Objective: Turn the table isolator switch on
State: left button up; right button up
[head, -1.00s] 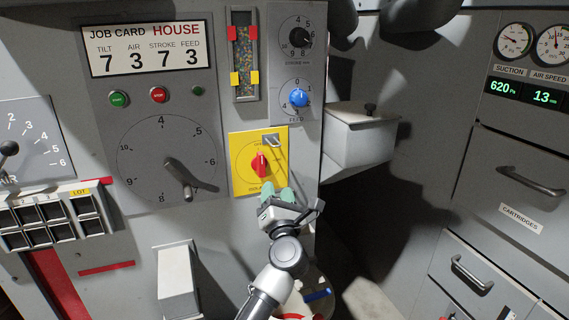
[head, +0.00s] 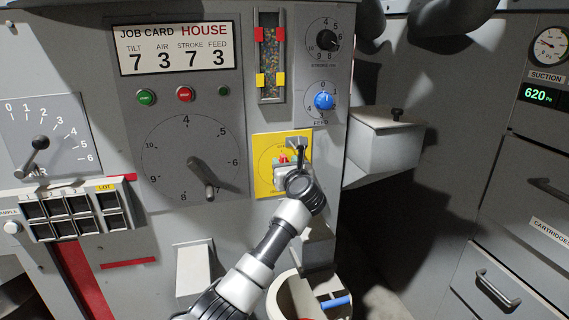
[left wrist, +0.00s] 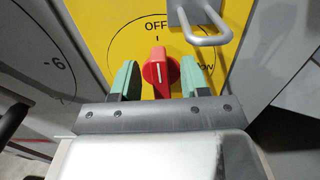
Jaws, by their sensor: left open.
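The isolator switch is a red knob (head: 283,158) on a yellow plate (head: 262,181). In the left wrist view the knob (left wrist: 160,70) has a white line standing upright, toward the OFF mark; the ON mark is at lower right, partly hidden. My left gripper (head: 287,163) is at the plate and covers part of it. In the left wrist view its two green fingertips (left wrist: 160,82) stand open on either side of the knob, with gaps visible. A grey metal loop (left wrist: 205,32) hangs at the plate's upper right, close to the right fingertip. My right gripper is not in view.
A large dial with a lever (head: 203,178) is left of the plate. A blue feed knob (head: 324,101) is above it. A grey box (head: 384,142) juts out at the right. A bin (head: 284,297) with a blue item stands below.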

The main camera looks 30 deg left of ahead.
pick_arm(q)
jog(key=shift+w+a, duration=0.4)
jog(key=shift+a, duration=0.05)
